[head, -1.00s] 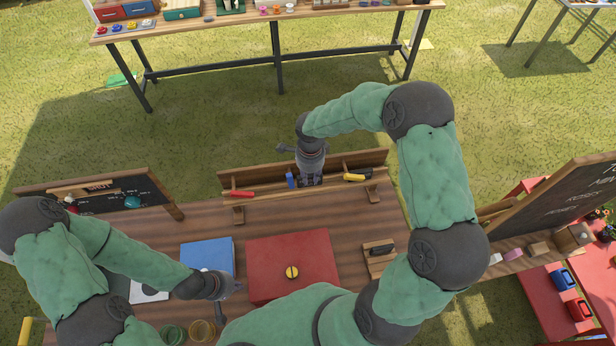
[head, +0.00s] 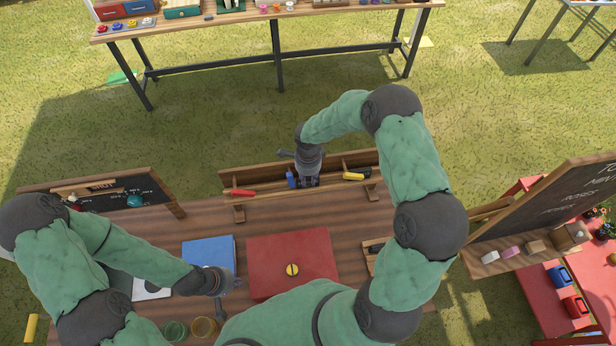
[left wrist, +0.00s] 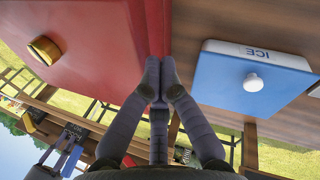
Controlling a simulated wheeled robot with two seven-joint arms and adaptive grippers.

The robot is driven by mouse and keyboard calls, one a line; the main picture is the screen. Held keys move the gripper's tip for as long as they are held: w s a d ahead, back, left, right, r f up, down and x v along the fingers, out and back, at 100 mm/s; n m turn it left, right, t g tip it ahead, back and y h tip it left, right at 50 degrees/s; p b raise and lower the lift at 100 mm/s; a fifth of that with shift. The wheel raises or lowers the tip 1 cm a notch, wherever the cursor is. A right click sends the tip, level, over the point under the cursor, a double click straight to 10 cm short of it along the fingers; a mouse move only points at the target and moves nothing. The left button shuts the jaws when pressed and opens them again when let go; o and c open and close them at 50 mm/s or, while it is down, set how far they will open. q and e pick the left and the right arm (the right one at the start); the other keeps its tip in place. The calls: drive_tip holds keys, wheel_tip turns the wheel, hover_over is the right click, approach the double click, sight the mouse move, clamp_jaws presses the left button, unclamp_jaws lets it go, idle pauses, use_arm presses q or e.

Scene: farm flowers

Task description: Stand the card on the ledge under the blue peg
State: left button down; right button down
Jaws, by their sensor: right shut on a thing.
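The ledge (head: 265,194) is a long wooden strip with a low back board at the far edge of the table. The blue peg (head: 291,179) stands out at its middle, between a red peg (head: 243,192) and a yellow peg (head: 353,176). My right gripper (head: 308,182) points down at the ledge, just right of the blue peg. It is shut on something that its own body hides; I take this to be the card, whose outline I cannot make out. My left gripper (head: 219,308) is low over the table's near part; its fingertips meet in the left wrist view (left wrist: 158,75).
A red box (head: 290,252) with a yellow knob and a blue box (head: 208,253), marked ICE in the left wrist view, stand on the table. A chalkboard (head: 125,192) is at the left. Glass jars (head: 204,327) stand near the front. Bare tabletop lies before the ledge.

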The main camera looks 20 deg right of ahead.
sight(308, 179)
drive_tip(key=shift+f, duration=0.2)
drive_tip(key=c, duration=1.1)
unclamp_jaws()
drive_tip(key=shift+r, duration=0.15)
drive_tip(key=shift+r, duration=0.2)
wheel_tip(308, 179, up, 12)
drive_tip(key=shift+f+b, duration=0.15)
drive_tip(key=shift+b, duration=0.85)
